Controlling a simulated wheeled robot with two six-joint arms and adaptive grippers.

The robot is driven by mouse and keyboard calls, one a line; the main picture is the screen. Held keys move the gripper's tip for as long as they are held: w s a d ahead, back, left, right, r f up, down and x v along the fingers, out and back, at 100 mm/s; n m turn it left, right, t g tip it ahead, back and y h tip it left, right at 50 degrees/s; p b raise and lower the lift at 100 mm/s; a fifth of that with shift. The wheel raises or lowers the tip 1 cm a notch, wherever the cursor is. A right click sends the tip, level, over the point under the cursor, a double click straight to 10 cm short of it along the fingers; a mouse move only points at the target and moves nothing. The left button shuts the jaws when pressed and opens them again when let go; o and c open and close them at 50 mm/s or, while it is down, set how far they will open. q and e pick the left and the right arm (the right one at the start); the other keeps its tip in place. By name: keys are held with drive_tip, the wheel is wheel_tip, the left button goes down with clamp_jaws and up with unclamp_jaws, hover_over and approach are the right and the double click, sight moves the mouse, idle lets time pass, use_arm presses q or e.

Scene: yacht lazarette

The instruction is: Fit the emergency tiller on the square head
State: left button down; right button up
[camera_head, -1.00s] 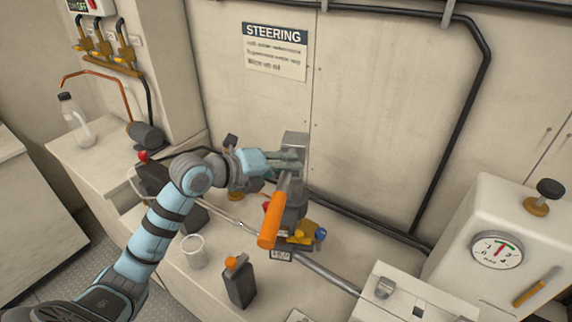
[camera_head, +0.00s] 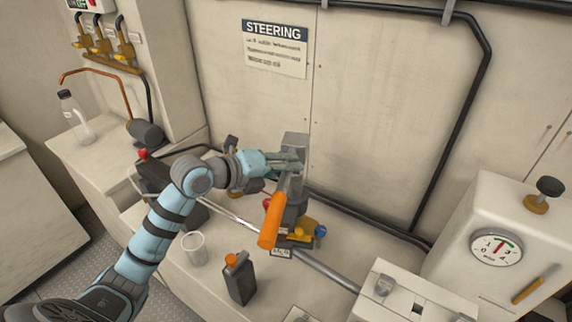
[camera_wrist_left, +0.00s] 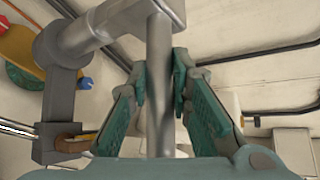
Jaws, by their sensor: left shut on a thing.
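The emergency tiller has an orange handle (camera_head: 270,221) and grey metal parts. Its handle slants down toward the front, beside the dark grey steering post (camera_head: 292,212). My left gripper (camera_head: 297,163) is at the upper grey part, in front of the wall. In the left wrist view its fingers (camera_wrist_left: 162,88) close from both sides on an upright grey bar (camera_wrist_left: 160,62), which joins a grey crosspiece (camera_wrist_left: 100,25). The square head is hidden or not distinguishable. I cannot tell whether the tiller is seated on it. My right gripper is out of view.
A clear cup (camera_head: 194,249) and a black bottle with an orange cap (camera_head: 241,280) stand on the bench in front. A metal rod (camera_head: 325,270) runs to a white box (camera_head: 402,290) at the right. A STEERING sign (camera_head: 275,48) hangs on the wall behind.

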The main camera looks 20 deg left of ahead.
use_arm(q)
drive_tip(key=shift+f+b, duration=1.35)
drive_tip(key=shift+f, duration=0.75)
idle(0.5)
drive_tip(key=c, duration=1.4)
unclamp_jaws()
drive_tip(key=v, duration=0.7)
drive_tip(key=shift+s, duration=0.25)
drive_tip(key=shift+r, duration=0.1)
